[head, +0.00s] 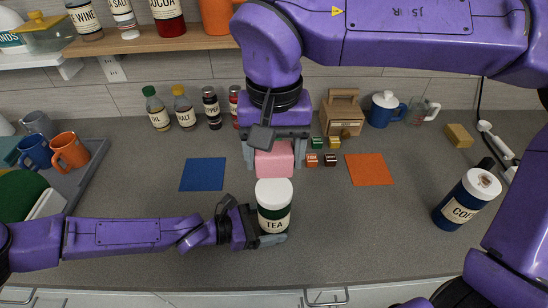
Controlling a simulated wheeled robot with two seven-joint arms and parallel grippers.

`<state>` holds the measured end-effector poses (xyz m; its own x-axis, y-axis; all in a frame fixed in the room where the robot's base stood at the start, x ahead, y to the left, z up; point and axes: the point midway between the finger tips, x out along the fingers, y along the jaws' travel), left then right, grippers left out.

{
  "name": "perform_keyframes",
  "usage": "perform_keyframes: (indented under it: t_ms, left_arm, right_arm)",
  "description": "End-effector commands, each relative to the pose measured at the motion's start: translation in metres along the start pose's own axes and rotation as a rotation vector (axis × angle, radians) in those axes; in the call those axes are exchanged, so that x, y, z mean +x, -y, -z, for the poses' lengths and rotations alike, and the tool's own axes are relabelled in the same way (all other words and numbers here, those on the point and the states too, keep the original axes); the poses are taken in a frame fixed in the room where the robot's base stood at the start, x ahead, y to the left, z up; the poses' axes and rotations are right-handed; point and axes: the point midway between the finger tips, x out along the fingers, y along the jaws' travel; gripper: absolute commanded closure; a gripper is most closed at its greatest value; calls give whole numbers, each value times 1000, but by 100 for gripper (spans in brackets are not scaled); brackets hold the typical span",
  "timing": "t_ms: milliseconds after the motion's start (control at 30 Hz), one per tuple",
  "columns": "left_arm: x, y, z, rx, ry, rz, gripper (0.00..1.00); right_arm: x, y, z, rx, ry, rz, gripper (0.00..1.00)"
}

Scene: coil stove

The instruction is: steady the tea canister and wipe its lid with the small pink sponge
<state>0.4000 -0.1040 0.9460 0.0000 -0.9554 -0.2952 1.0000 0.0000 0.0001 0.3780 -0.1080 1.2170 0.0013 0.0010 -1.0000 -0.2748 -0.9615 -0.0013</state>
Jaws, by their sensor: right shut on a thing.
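The tea canister (274,207), dark green with a white lid and a TEA label, stands upright in the middle of the counter. My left gripper (262,222) comes in from the left, low at the canister, with one finger in front of its base and the other at its left rear. The picture does not show whether both fingers press on it. My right gripper (272,152) points down behind the canister and is shut on the small pink sponge (274,162). In the picture the sponge's lower edge meets the far edge of the lid; I cannot tell if they touch.
A blue mat (203,174) and an orange mat (369,169) lie either side. A coffee canister (466,200) stands at right. Several bottles (184,108) line the back left. Small coloured cubes (320,151) sit behind right. A tray (88,172) with mugs is at left.

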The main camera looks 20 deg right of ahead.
Motion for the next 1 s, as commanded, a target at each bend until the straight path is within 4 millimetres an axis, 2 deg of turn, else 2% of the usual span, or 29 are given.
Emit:
perform_keyframes:
  t_ms: [367, 400, 433, 733, 867, 1000]
  left_arm:
    - [0, 0, 1, -1, -1, 0, 49]
    - [0, 0, 1, -1, -1, 0, 5]
    - [0, 0, 1, -1, -1, 0, 0]
    - [-6, -1, 0, 0, -2, -1, 0]
    - [-32, -2, 0, 2, -2, -5, 0]
    - [-70, -2, -1, 3, -1, -6, 0]
  right_arm:
    - [0, 0, 0, 0, 0, 0, 64]
    - [0, 0, 0, 0, 0, 0, 64]
    - [0, 0, 0, 0, 0, 0, 64]
    - [0, 0, 0, 0, 0, 0, 64]
    - [0, 0, 0, 0, 0, 0, 64]
    - [0, 0, 0, 0, 0, 0, 64]
